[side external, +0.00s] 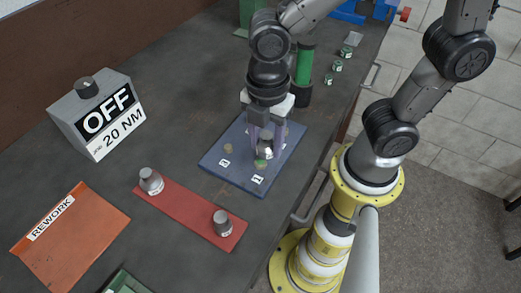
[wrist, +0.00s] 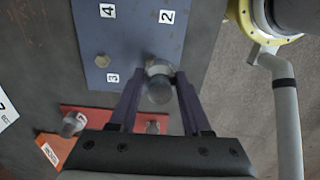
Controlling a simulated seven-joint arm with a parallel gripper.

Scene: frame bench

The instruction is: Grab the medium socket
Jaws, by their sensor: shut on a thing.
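My gripper (side external: 266,146) is shut on a grey metal socket (side external: 266,153), with a purple finger on each side. In the wrist view the held socket (wrist: 160,90) sits between the fingertips, over the blue plate (wrist: 130,38). I cannot tell whether it touches a bolt under it. Two other grey sockets stand on the red strip (side external: 187,211), one at its left end (side external: 151,181) and one at its right end (side external: 222,223); the middle of the strip is bare. The blue plate (side external: 213,162) has numbered labels, a brassy bolt (side external: 228,148) and a green-marked bolt (side external: 261,163).
A grey box (side external: 97,113) reading OFF and 20 NM stands at the left. An orange REWORK sheet (side external: 71,236) lies front left. A green cylinder (side external: 304,66) stands behind my gripper. Several small green items (side external: 337,66) lie near the bench's right edge.

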